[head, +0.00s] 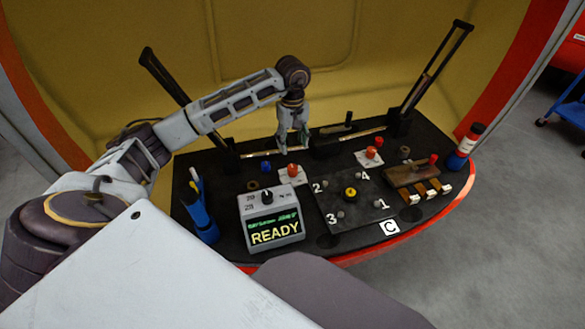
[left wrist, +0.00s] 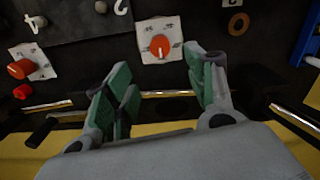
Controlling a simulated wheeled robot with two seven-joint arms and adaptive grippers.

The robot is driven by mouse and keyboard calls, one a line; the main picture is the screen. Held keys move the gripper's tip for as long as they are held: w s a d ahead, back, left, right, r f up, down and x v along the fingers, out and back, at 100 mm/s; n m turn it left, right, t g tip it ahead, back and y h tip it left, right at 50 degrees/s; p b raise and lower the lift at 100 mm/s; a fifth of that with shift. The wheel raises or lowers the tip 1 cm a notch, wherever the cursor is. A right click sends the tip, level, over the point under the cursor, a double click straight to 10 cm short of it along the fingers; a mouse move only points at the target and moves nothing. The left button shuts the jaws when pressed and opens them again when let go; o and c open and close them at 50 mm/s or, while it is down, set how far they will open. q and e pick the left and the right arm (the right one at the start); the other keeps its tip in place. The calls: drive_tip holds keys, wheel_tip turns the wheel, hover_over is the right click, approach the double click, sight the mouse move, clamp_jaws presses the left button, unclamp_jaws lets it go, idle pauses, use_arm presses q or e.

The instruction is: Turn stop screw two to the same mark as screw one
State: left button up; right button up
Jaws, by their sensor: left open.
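Two orange-red knobs on white marked plates look like the stop screws. One (head: 291,170) is left of centre in the head view, and it also shows ahead of my fingers in the left wrist view (left wrist: 160,46). A pale line on its face points down there. The other (head: 371,153) is farther right, and shows at the left edge of the left wrist view (left wrist: 21,68). I cannot read which is one or two, nor the marks. My left gripper (head: 293,142) is open and empty, just beyond and above the left knob, apart from it. My right gripper is out of view.
A grey box reading READY (head: 272,222) stands in front. A dark numbered plate (head: 356,215) with a yellow knob is to its right. A blue pen cup (head: 201,218) stands left, a blue bottle (head: 462,150) right. Tilted black arms (head: 435,70) rise behind.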

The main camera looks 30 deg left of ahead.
sight(293, 167)
use_arm(q)
wheel_tip(293, 167, down, 11)
drive_tip(key=shift+r+b, duration=0.1)
drive_tip(key=shift+b, duration=0.5)
drive_tip(key=shift+f, duration=1)
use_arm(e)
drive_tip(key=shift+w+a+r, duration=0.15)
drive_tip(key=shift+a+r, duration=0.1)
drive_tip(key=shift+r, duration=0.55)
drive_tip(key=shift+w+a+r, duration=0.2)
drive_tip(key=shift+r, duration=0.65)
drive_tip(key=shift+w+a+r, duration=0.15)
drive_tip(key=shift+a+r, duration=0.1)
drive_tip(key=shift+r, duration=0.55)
use_arm(q)
drive_tip(key=c, duration=1)
drive_tip(key=shift+c, duration=0.2)
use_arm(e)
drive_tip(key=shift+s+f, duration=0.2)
